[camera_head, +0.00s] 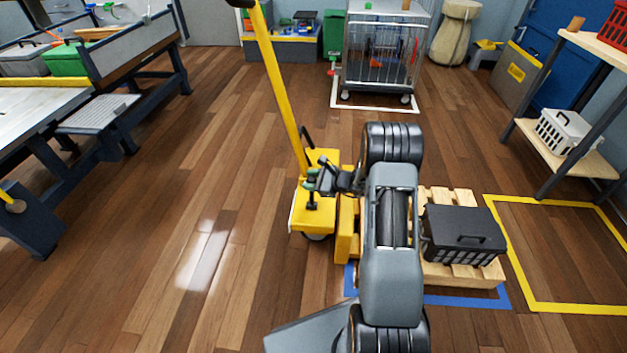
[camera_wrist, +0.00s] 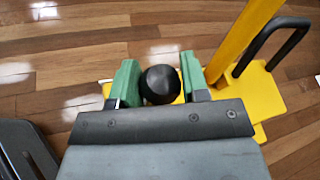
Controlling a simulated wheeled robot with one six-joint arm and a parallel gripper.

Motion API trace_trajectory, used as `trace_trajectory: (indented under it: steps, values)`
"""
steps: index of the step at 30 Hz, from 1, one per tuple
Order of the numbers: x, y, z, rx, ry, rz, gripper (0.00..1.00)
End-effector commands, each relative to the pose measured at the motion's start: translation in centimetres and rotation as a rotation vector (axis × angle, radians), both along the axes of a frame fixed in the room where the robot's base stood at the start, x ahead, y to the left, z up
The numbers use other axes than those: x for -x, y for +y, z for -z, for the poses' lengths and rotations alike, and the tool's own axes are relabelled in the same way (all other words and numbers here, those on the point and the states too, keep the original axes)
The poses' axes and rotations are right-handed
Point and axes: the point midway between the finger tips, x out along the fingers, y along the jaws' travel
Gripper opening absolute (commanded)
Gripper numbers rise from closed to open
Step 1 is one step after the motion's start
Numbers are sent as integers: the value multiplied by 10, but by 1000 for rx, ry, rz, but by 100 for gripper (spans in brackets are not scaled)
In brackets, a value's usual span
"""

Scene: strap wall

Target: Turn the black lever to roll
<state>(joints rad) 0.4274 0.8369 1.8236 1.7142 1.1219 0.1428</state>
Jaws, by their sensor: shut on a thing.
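The black lever shows in the wrist view as a round black knob (camera_wrist: 160,86), over a yellow base plate. My gripper (camera_wrist: 160,78) has its two green fingers on either side of the knob and is shut on it. In the head view my gripper (camera_head: 318,182) is at the yellow wheeled unit (camera_head: 302,217), low beside its tall yellow pole (camera_head: 280,90). The lever's lower part is hidden, and I cannot tell which setting it points to.
A wooden pallet (camera_head: 462,275) with a black crate (camera_head: 464,235) stands right of my arm, inside blue floor tape. A yellow-taped area (camera_head: 572,308) lies farther right. A wire cage cart (camera_head: 378,62) stands behind. The wooden floor to the left is clear.

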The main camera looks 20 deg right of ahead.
Motion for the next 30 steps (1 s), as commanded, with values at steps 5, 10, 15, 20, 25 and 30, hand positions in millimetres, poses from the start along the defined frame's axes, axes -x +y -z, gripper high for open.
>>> trace_trajectory:
  steps: [5,10,15,20,25,30]
  values:
    - [1,1,1,-4,1,-5,51]
    - [1,-4,1,-3,1,4,66]
    - [1,-5,1,-3,0,6,66]
    - [5,-10,-3,-2,0,8,66]
    - [23,-29,-13,-3,2,12,66]
    - [46,-53,-25,-2,1,13,66]
